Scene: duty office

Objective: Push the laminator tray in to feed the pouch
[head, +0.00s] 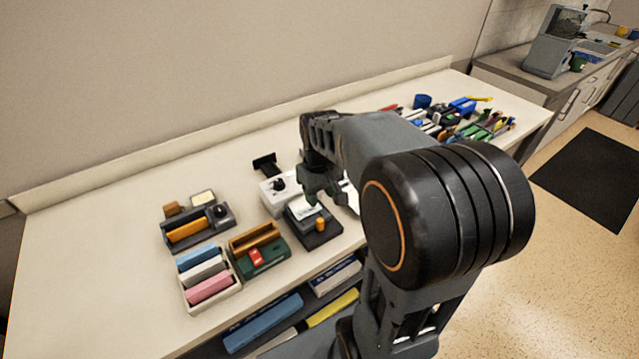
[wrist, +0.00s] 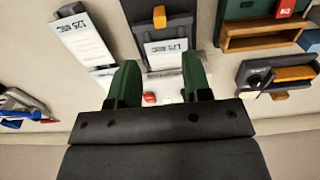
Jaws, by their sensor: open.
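The white laminator (head: 278,194) stands mid-bench in the head view. Its dark tray (head: 322,239) sticks out toward the bench's front edge, with an orange knob (head: 320,225) on its outer end. A white labelled pouch (wrist: 166,53) lies on the tray in the wrist view, where the knob (wrist: 159,16) shows at the top. My gripper (head: 318,192) is above the laminator and the tray's inner end. In the wrist view my gripper (wrist: 160,78) is open, its two green fingers apart with nothing held. Part of the laminator (wrist: 168,88) shows between them, with a red spot.
Another labelled white item (wrist: 80,40) lies beside the tray. A green box (head: 262,259), a bin of coloured blocks (head: 187,303) and a dark organizer (head: 228,222) stand left. Several tools (head: 465,125) lie at the far right. The bench's far left is bare.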

